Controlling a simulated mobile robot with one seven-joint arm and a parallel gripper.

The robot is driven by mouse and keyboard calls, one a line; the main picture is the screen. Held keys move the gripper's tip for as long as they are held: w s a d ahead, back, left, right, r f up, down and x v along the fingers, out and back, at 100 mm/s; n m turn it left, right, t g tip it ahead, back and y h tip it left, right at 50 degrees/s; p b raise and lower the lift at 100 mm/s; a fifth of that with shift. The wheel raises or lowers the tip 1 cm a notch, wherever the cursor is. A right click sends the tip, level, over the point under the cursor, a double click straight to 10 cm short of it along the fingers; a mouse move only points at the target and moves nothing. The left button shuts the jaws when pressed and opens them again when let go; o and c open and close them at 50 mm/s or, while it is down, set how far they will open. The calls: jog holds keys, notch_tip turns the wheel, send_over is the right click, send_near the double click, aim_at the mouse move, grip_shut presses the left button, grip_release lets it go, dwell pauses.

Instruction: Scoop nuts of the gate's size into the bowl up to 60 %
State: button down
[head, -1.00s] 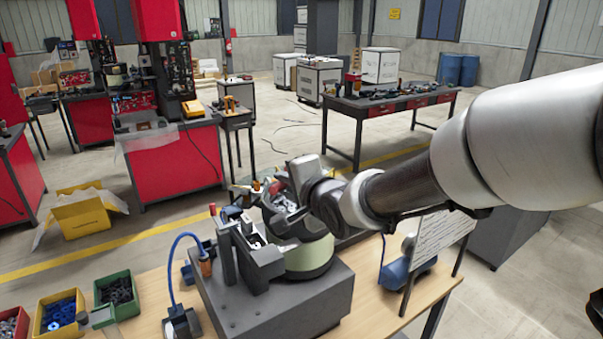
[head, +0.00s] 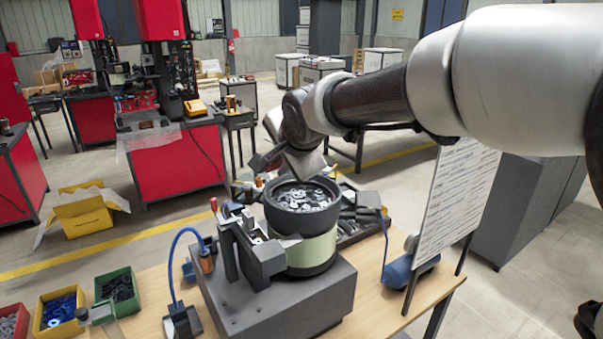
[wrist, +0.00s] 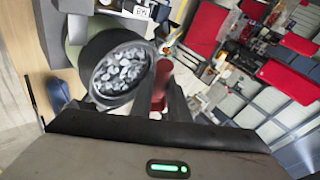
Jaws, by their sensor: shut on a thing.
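The feeder bowl (head: 302,193) is a dark round drum with a pale green band, upright on a grey base block (head: 270,300). Loose grey nuts (head: 303,198) lie inside it, and they also show in the wrist view (wrist: 122,70). The gate tooling (head: 258,250) stands at the bowl's left front side; its opening is too small to read. My gripper (wrist: 163,95) is shut on a red handle (wrist: 161,80), seen between its fingers. In the head view my gripper is above the bowl's back left rim, apart from it. The handle's far end is unclear.
Small bins stand at front left: a yellow one (head: 38,322) with blue parts and a green one (head: 102,297) with dark parts. A white board (head: 450,205) stands at the right. A blue cable (head: 174,270) arches at the left.

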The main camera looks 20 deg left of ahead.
jog(key=shift+w+a+r+n+g+h+p, duration=0.15)
jog(key=shift+a+r+g+h+p, duration=0.1)
jog(key=shift+r+h+p, duration=0.25)
jog(key=shift+s+a+r+n+g+h+p, duration=0.15)
jog(key=shift+a+r+h+p, duration=0.1)
jog(key=shift+r+h+p, duration=0.2)
jog(key=shift+w+a+f+g+h+b, duration=0.1)
jog(key=shift+w+g+h+b, duration=0.1)
jog(key=shift+g+h+b, duration=0.2)
jog(key=shift+w+a+r+n+g+h, duration=0.1)
jog(key=shift+a+r+n+g+h, duration=0.15)
jog(key=shift+r+h, duration=0.4)
jog(key=shift+w+a+r+n+g+h, duration=0.1)
jog(key=shift+r+n+g+h, duration=0.2)
jog(key=shift+h, duration=0.6)
jog(key=shift+f, duration=0.1)
